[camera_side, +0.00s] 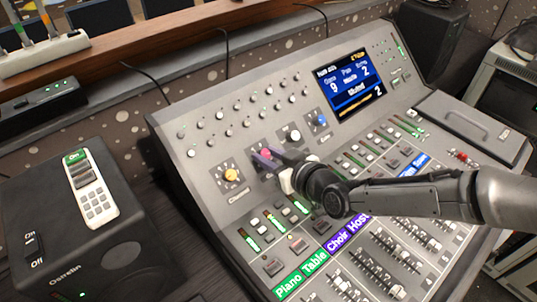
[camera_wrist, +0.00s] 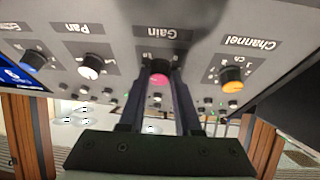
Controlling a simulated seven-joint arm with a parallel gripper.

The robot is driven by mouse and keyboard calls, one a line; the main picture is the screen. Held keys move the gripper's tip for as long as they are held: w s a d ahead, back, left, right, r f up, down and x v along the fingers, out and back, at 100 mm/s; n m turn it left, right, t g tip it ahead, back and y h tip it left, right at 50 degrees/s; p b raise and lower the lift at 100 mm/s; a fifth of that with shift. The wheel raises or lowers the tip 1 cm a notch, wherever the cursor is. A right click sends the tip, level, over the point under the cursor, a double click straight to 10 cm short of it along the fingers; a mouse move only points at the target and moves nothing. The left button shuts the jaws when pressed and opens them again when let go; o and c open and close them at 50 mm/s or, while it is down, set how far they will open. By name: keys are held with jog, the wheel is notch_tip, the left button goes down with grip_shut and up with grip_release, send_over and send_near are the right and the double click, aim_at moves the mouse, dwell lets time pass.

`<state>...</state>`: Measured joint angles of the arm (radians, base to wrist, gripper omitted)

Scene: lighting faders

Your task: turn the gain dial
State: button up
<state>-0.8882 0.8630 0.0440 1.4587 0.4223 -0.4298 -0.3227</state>
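The gain dial is a pink knob (camera_wrist: 158,79) below the upside-down "Gain" label in the wrist view. My gripper (camera_wrist: 161,72) has one dark finger on each side of the dial. The fingertips look close against the dial's sides, with no clear gap visible. The dial's pointer and lower part are hard to make out.
The yellow channel dial (camera_side: 231,174) is to the left; the white pan dial (camera_side: 294,136) and a blue dial (camera_side: 320,121) are to the right. Small knobs stand behind, faders in front. A screen (camera_side: 347,83) rises at the console's back. A speaker box (camera_side: 75,240) stands at left.

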grip_shut()
